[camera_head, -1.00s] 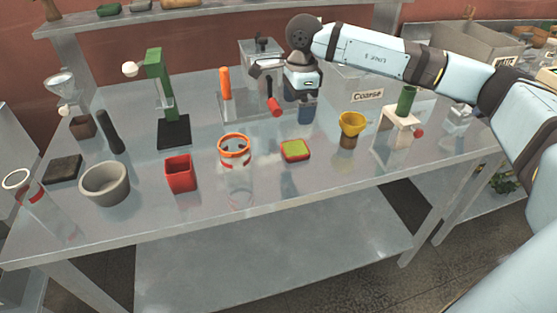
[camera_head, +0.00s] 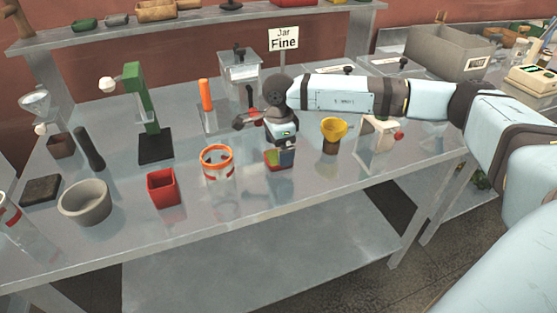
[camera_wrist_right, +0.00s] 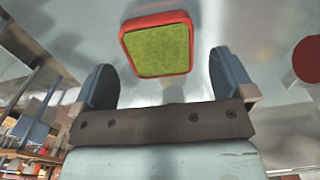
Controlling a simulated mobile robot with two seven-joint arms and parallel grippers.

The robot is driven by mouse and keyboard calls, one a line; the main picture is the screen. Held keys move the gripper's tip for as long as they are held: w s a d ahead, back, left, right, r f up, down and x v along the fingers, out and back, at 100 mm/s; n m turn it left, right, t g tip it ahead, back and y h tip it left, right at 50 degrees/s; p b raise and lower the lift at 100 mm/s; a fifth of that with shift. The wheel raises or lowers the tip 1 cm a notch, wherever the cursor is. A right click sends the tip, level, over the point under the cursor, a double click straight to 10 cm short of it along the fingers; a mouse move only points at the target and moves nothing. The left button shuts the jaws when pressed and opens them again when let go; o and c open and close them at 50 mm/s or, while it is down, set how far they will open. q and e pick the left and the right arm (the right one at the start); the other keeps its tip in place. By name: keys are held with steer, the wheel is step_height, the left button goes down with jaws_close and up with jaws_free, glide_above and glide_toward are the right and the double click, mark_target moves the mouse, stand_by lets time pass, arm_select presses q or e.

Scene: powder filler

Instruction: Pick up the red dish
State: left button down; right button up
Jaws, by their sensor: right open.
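The red dish (camera_head: 270,159) is a shallow square dish with green contents, lying on the metal table near its front edge. My right gripper (camera_head: 285,159) is over it in the head view and hides part of it. In the right wrist view the dish (camera_wrist_right: 158,48) lies ahead of my right gripper (camera_wrist_right: 163,76), roughly centred between the two blue fingers. The fingers are spread wide and nothing is held. The gap between fingers and dish is hard to judge. My left gripper is in neither view.
A clear jar with an orange rim (camera_head: 217,170) stands just left of the dish, and a red square cup (camera_head: 163,188) further left. A yellow funnel cup (camera_head: 334,130) stands to the right. Behind are an orange-handled tool (camera_head: 206,95) and a "Fine" jar (camera_head: 240,70).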

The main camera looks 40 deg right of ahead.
step_height(320, 180, down, 3)
steer(key=shift+r, duration=0.25)
steer(key=c, duration=1)
